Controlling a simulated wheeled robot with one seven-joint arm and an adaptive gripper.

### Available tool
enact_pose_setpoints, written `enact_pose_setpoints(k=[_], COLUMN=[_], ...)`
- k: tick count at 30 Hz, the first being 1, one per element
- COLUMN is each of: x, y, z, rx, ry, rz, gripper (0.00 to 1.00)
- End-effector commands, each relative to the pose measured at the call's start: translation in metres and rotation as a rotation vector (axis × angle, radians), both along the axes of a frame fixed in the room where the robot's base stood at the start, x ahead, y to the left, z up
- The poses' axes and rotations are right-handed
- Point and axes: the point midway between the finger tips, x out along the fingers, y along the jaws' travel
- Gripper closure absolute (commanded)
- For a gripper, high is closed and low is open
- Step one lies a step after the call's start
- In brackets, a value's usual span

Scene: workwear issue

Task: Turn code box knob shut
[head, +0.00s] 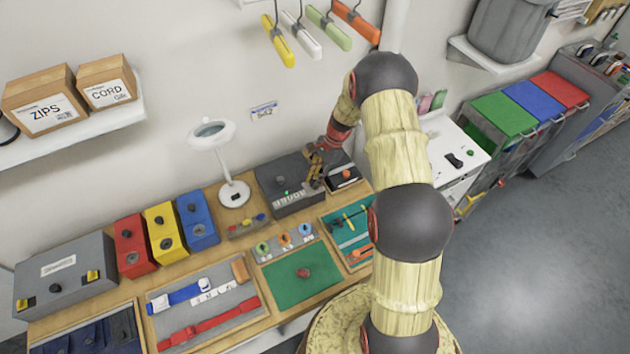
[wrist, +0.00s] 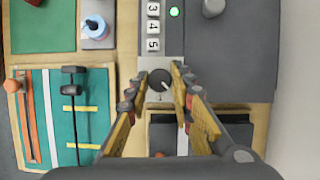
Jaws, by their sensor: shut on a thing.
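The code box (head: 281,178) is a dark grey box at the back of the bench, with a row of numbered dials along its front. In the wrist view the code box (wrist: 235,55) shows dials marked 3, 4 and 5 and a lit green lamp (wrist: 174,12). Its knob (wrist: 160,79) is round and dark, with a pale pointer mark, on a light grey strip. My gripper (wrist: 159,77) is shut on the knob, one yellow finger on either side. In the head view my gripper (head: 316,172) hides the knob.
A dark tray with an orange-topped item (head: 346,174) lies right beside the code box. A green tool mat (head: 348,234) is in front. A white lamp (head: 234,190) stands left, and colored boxes (head: 163,233) stand farther left.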

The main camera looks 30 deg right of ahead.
Motion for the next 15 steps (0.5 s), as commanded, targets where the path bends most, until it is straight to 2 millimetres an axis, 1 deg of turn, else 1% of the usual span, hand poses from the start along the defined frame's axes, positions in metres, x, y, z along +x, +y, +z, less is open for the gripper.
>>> enact_pose_setpoints(k=[15], x=[0.0043], y=[0.0009], z=[-0.0011], rx=[0.000], ry=[-0.002], rz=[0.474], gripper=[1.00])
